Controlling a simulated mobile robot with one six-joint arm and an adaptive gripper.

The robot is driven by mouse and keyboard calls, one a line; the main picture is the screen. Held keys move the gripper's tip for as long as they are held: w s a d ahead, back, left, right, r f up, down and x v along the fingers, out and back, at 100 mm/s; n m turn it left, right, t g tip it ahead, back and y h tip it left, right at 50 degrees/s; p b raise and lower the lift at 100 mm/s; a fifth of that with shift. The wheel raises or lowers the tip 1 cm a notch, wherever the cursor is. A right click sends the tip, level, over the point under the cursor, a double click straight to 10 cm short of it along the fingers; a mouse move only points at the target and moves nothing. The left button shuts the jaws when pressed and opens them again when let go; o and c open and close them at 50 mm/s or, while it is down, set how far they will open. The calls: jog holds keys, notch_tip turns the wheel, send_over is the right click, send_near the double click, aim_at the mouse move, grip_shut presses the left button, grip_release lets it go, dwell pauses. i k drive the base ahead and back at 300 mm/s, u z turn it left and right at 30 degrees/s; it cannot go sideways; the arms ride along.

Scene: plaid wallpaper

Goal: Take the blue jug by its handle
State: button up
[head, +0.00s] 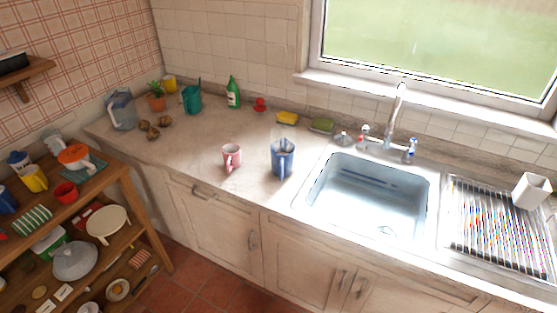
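A blue jug (275,158) stands upright on the pale counter, just left of the sink. Its handle (283,161) faces the front, toward the camera. A pink mug (231,157) stands to its left, apart from it, with its handle also toward the front. A clear pitcher with bluish parts (122,111) stands at the far left end of the counter. My gripper is not in view.
The steel sink (318,195) with a tap (398,110) lies right of the jug, then a drying rack (490,225) with a white container (531,190). A green bottle (233,93), teal pot (191,99) and sponge (287,118) stand behind. Counter (190,150) left of the mug is clear.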

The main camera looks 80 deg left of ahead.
aim_at(282, 166)
jog(key=u, duration=0.1)
jog(key=k, duration=1.65)
jog(key=u, duration=2.25)
jog(key=i, duration=0.4)
jog(key=u, duration=0.05)
